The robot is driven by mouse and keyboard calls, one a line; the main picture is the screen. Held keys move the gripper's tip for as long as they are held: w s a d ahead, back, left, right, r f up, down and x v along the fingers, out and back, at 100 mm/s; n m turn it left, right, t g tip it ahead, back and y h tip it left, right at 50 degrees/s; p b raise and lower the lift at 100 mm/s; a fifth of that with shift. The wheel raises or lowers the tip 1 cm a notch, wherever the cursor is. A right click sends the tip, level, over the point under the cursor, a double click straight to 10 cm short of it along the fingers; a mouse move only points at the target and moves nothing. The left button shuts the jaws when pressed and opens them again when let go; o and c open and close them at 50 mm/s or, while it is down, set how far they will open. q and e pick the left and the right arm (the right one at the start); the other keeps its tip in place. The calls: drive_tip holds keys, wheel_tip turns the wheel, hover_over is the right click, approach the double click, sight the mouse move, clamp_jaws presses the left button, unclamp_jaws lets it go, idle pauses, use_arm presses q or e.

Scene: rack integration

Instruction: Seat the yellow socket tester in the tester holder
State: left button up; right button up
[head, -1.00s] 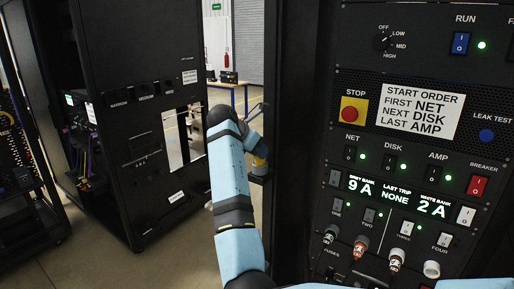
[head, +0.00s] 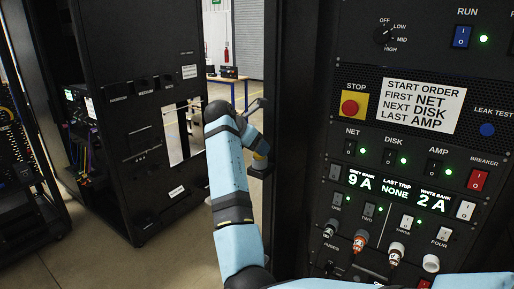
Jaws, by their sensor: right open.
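A small yellow piece, which looks like the socket tester (head: 260,156), shows just below my right wrist. It appears to stand on a small black holder (head: 260,171) beside the dark rack post. My wrist covers part of it, so I cannot tell whether it is fully seated. My right arm rises from the bottom and bends over toward it. My right gripper (head: 257,106) is small and dark beyond the wrist; it is open and appears apart from the yellow piece. My left gripper is out of view.
A black control panel (head: 408,60) with switches, displays and fuses fills the right side, close to my arm. A tall black rack (head: 140,60) stands at left. A bench (head: 238,82) is behind the gap between them. Floor shows at lower left.

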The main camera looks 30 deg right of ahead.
drive_tip(key=b+v, duration=0.2)
drive_tip(key=v, duration=1.1)
drive_tip(key=shift+f, duration=0.1)
wheel_tip(320, 180, down, 23)
drive_tip(key=d+m+t, duration=0.3)
drive_tip(key=t, duration=0.1)
drive_tip(key=s+a+f+m+t+y, duration=0.1)
drive_tip(key=s+f+t, duration=0.1)
drive_tip(key=f, duration=0.5)
drive_tip(key=s+a+f+m+t+y, duration=0.1)
drive_tip(key=s+a+f, duration=0.15)
drive_tip(key=f, duration=0.45)
drive_tip(key=s+a+f+m+t+y, duration=0.2)
drive_tip(key=s+a+f+m+y, duration=0.25)
drive_tip(key=s+f, duration=0.95)
drive_tip(key=s+a+f+m+y, duration=0.1)
drive_tip(key=s+a+m+y, duration=0.1)
drive_tip(key=s, duration=0.7)
drive_tip(key=s+a+f+m+t+y, duration=0.1)
drive_tip(key=s+a+m+y, duration=0.2)
drive_tip(key=s, duration=0.6)
drive_tip(key=shift+s+a+f+m, duration=0.2)
drive_tip(key=shift+a+f+m, duration=0.1)
drive_tip(key=shift+a+m, duration=0.8)
